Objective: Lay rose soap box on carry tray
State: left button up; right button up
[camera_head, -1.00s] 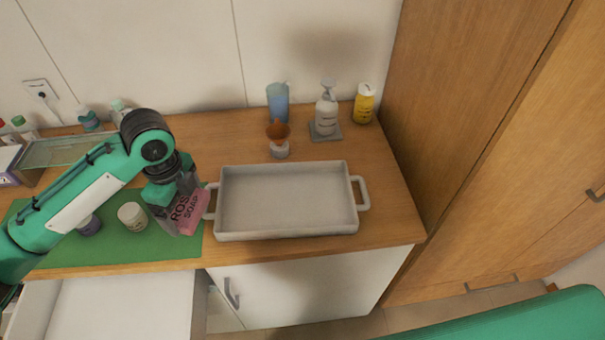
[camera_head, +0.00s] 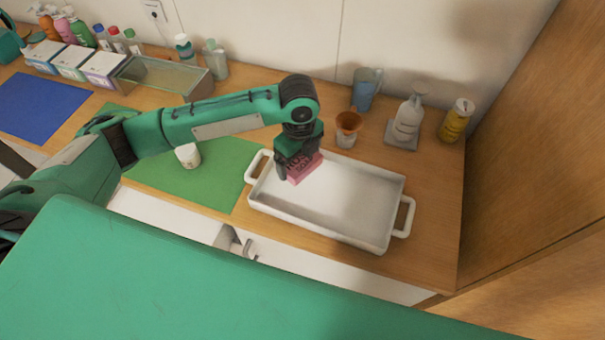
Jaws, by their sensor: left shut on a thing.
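The pink rose soap box (camera_head: 306,170) with dark lettering is in my left gripper (camera_head: 292,166), which is shut on it. The gripper reaches down over the left part of the white carry tray (camera_head: 390,215), inside its rim as seen from above. I cannot tell whether the box touches the tray floor. The rest of the tray is empty. The gripper hides part of the box. My right gripper is not in view.
A green mat (camera_head: 215,178) with a white jar (camera_head: 188,155) lies left of the tray. Behind the tray stand an orange-topped cup (camera_head: 347,128), a blue cup (camera_head: 366,88), a pump bottle (camera_head: 408,118) and a yellow bottle (camera_head: 456,121). A wooden wall closes the right side.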

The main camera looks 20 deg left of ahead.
pick_arm(q)
send_over(300, 186)
notch_tip(300, 186, down, 5)
jog(key=shift+w+r+p, duration=0.1)
jog(key=shift+r+p, duration=0.05)
jog(key=shift+p, duration=0.25)
notch_tip(300, 186, down, 4)
jog(key=shift+p, duration=0.5)
jog(key=shift+f, duration=0.25)
jog(key=o, duration=0.7)
jog(key=shift+o, duration=0.2)
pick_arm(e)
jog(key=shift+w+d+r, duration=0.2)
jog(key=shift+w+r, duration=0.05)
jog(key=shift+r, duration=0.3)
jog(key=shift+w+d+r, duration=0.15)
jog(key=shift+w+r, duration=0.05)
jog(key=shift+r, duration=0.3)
pick_arm(q)
jog(key=shift+r, duration=0.15)
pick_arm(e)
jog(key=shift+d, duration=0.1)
